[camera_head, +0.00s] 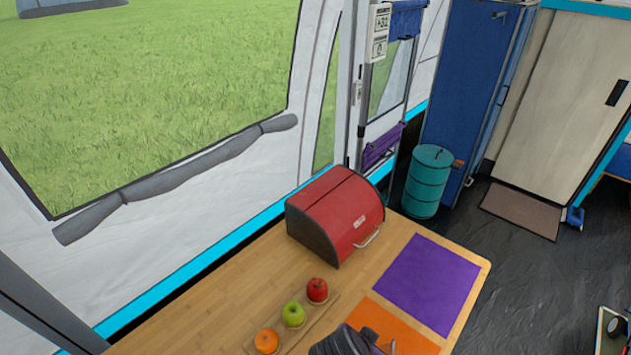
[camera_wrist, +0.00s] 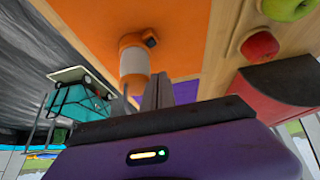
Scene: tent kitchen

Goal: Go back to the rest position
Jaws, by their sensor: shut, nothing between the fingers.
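My gripper (camera_wrist: 158,90) is shut and empty; its dark fingers point toward the table in the wrist view. In the head view only a dark part of it (camera_head: 345,342) shows at the bottom edge, over the orange mat. A small orange-and-white cylinder (camera_wrist: 135,62) stands on the orange mat (camera_wrist: 185,25), beside the fingers in the wrist view. Whether the fingers touch it I cannot tell. In the head view it is mostly hidden by the gripper.
A red bread box (camera_head: 335,215) stands at the table's far side, left of a bare purple mat (camera_head: 428,284). A wooden holder (camera_head: 332,300) carries a red apple (camera_head: 317,290), a green apple (camera_head: 293,314) and an orange (camera_head: 266,341). A teal bin (camera_head: 427,182) stands beyond the table.

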